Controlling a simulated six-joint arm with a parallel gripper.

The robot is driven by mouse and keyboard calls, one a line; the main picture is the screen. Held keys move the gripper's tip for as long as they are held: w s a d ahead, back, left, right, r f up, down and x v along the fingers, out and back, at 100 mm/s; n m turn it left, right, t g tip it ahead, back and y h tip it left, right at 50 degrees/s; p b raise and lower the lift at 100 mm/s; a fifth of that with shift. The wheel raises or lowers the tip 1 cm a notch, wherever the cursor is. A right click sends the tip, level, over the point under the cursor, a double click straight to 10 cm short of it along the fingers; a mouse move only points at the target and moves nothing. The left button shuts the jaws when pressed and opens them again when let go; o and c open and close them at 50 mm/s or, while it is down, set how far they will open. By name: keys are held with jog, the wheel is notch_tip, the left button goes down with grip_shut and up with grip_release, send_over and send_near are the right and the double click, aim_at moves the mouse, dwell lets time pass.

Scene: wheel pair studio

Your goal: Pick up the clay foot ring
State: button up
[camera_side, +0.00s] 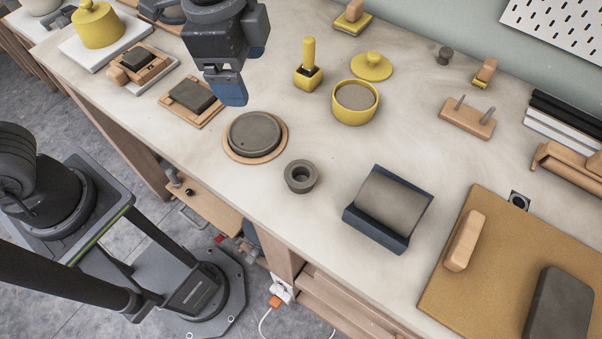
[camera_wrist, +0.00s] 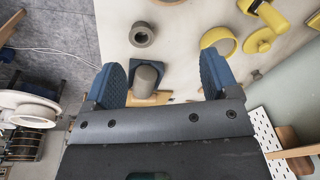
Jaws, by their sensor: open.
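The clay foot ring (camera_side: 301,176) is a small grey ring with a round hole and a wider flange. It lies on the workbench between the round clay slab and the dark blue cradle. It also shows in the wrist view (camera_wrist: 142,35), beyond my fingertips and between their lines. My gripper (camera_side: 243,80) is raised above the bench, up and left of the ring in the side view, and clearly apart from it. In the wrist view its two blue fingers (camera_wrist: 162,62) are spread wide with nothing held between them.
A blue cradle (camera_side: 351,224) bearing a clay piece stands right of the ring. A round clay slab (camera_side: 254,133) on a wooden disc lies left of it. A yellow bowl (camera_side: 352,117) and yellow-handled stamp (camera_side: 308,77) stand behind. The bench's front edge is close; bare bench surrounds the ring.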

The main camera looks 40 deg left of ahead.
jog(key=d+f+m+g, duration=0.1)
jog(key=d+f+m, duration=0.4)
jog(key=d, duration=0.4)
send_over(301, 174)
jog(key=s, duration=0.2)
jog(key=shift+y, duration=0.4)
jog(key=f, duration=0.8)
jog(key=shift+w+d+f, duration=0.1)
jog(key=shift+w+d, duration=0.05)
jog(key=shift+d, duration=0.05)
jog(key=shift+w+d+f, duration=0.15)
jog(key=shift+f, duration=1.25)
jog(key=shift+w+d+f, duration=0.1)
jog(key=shift+f, duration=1.25)
jog(key=c, duration=1)
jog(key=shift+r, duration=0.1)
